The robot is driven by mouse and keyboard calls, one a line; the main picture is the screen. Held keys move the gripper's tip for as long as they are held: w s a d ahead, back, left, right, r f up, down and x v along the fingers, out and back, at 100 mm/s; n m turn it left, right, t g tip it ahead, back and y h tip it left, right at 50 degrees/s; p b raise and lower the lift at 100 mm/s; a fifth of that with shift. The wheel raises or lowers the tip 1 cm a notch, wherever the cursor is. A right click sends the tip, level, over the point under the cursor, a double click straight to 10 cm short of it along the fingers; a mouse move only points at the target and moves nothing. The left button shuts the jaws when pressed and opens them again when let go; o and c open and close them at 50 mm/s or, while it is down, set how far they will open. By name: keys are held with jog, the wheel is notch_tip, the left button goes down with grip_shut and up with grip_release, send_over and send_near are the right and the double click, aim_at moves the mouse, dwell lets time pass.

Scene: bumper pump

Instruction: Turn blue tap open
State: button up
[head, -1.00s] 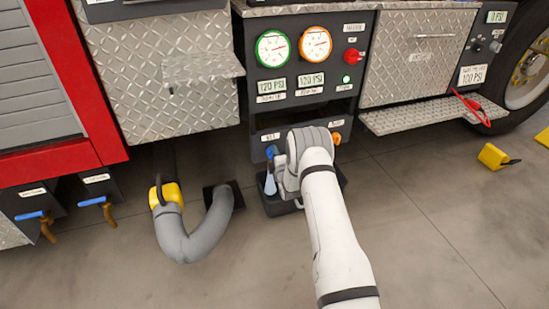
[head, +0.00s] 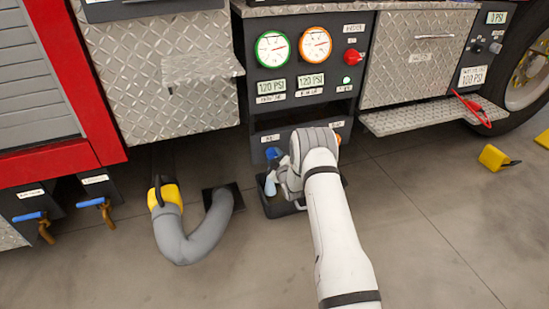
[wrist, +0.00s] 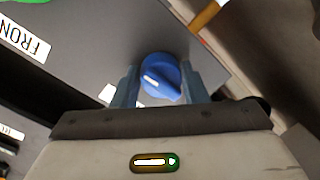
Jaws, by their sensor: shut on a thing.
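The blue tap (wrist: 160,77) is a round knob with a raised grip and a white mark, set on a dark panel. In the wrist view it sits between the two fingers of my gripper (wrist: 157,88), which is shut on it. In the head view the blue tap (head: 272,153) shows low on the pump panel, just left of my wrist. My gripper (head: 270,178) is partly hidden there by my own arm.
An orange tap (head: 338,139) is to the right, partly behind my arm. A black tray (head: 276,208) sits on the floor below. A grey hose (head: 184,247) with a yellow coupling lies to the left. Gauges (head: 273,48) are above. Open floor lies in front.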

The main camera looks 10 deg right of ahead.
jog(key=shift+d, duration=0.15)
dwell(0.4)
jog(key=o, duration=1)
jog(key=shift+c, duration=0.2)
jog(key=s+d+p, duration=0.1)
jog(key=s+p, duration=0.2)
jog(key=s, duration=0.4)
jog(key=shift+s+r, duration=0.3)
jog(key=shift+r, duration=0.15)
